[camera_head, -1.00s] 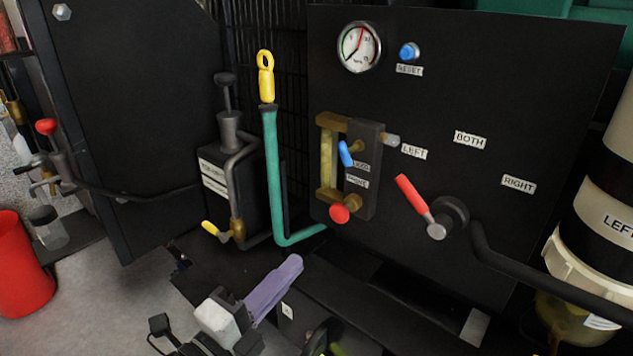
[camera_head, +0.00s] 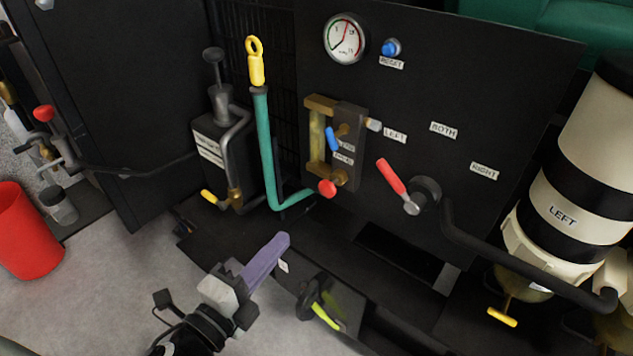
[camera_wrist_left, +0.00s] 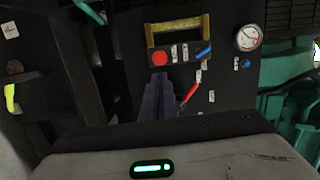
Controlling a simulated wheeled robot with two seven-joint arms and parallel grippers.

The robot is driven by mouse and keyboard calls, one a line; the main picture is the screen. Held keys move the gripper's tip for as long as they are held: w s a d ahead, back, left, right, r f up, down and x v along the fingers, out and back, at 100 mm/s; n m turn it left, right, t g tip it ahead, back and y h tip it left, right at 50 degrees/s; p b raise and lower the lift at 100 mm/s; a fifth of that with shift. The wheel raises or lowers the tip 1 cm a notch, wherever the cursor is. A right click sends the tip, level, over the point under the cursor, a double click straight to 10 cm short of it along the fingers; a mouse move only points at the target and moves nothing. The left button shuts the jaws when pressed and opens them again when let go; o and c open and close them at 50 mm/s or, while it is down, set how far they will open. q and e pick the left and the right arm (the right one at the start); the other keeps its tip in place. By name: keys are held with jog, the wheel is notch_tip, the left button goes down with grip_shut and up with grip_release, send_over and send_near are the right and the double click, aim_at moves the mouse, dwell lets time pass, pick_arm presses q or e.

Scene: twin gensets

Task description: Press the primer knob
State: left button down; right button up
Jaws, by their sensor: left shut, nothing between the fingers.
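A dark plunger knob (camera_head: 213,55) stands upright on a grey pump at a black box (camera_head: 210,150) whose label I cannot read. On the black panel (camera_head: 400,80), a red round knob (camera_head: 327,188) sits at the bottom of a brass-framed sight glass (camera_head: 318,140); I cannot tell which one is the primer knob. My left gripper (camera_head: 283,241), with purple fingers, is shut and empty, below and left of the red knob and apart from it. In the left wrist view, the fingers (camera_wrist_left: 158,80) point toward the red knob (camera_wrist_left: 159,58). My right gripper is not in view.
A red lever (camera_head: 391,177), blue lever (camera_head: 332,139), gauge (camera_head: 345,39) and blue reset button (camera_head: 391,47) are on the panel. A cream filter (camera_head: 570,190) stands at right. Floor shows at lower left.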

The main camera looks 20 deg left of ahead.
pick_arm(q)
jog(key=shift+s, duration=0.1)
dwell(0.3)
jog(key=p, duration=0.1)
send_near(325, 191)
jog(key=w, duration=0.3)
jog(key=w+d, duration=0.1)
jog(key=w, duration=0.1)
jog(key=shift+w, duration=0.7)
